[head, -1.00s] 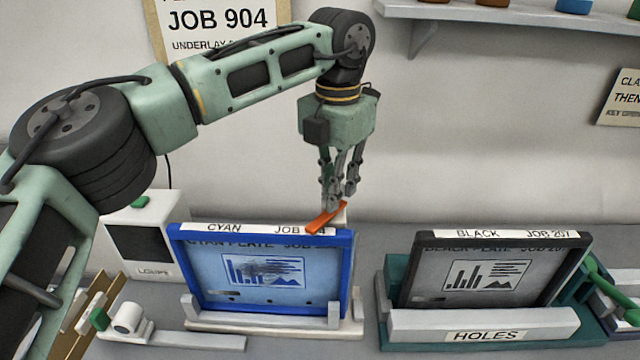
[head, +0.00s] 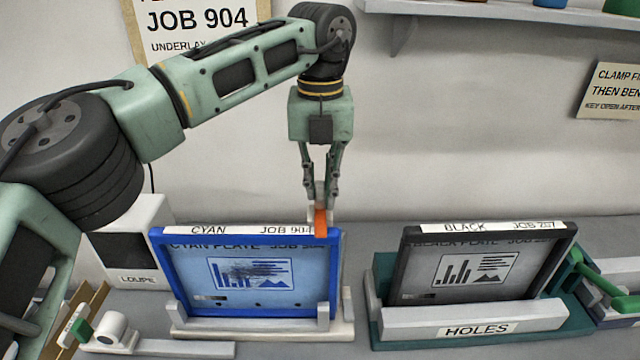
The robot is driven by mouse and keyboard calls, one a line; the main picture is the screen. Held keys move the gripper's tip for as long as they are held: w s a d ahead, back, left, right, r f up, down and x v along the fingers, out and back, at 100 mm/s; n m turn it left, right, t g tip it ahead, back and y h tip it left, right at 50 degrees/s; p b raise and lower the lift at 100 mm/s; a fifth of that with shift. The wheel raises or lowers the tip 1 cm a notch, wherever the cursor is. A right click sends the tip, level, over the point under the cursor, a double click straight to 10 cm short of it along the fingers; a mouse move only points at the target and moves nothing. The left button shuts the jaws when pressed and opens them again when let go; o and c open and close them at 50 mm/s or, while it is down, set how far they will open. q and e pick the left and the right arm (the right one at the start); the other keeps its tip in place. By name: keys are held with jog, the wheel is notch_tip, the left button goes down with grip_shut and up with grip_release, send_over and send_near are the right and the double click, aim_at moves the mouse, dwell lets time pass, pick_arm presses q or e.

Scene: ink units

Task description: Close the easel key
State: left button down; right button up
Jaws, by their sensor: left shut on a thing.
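The orange easel key (head: 320,222) sits at the top right edge of the blue-framed cyan plate (head: 160,275), which leans on a pale easel (head: 262,335). The key now points straight toward me, its near end over the plate's top rim. My left gripper (head: 320,200) hangs straight down from above, its fingers shut on the key. The fingers hide the key's far end. My right gripper is out of view.
A black-framed plate (head: 404,262) leans in a teal stand (head: 376,320) labelled HOLES, with a green handle (head: 597,272) on its right. A white loupe box (head: 140,278) stands at the left. Grey bench shows between the two stands.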

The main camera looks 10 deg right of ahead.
aim_at(320, 190)
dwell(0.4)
pick_arm(q)
jog(key=c, duration=1.7)
grip_release()
jog(key=shift+r, duration=0.15)
jog(key=shift+r, duration=3.6)
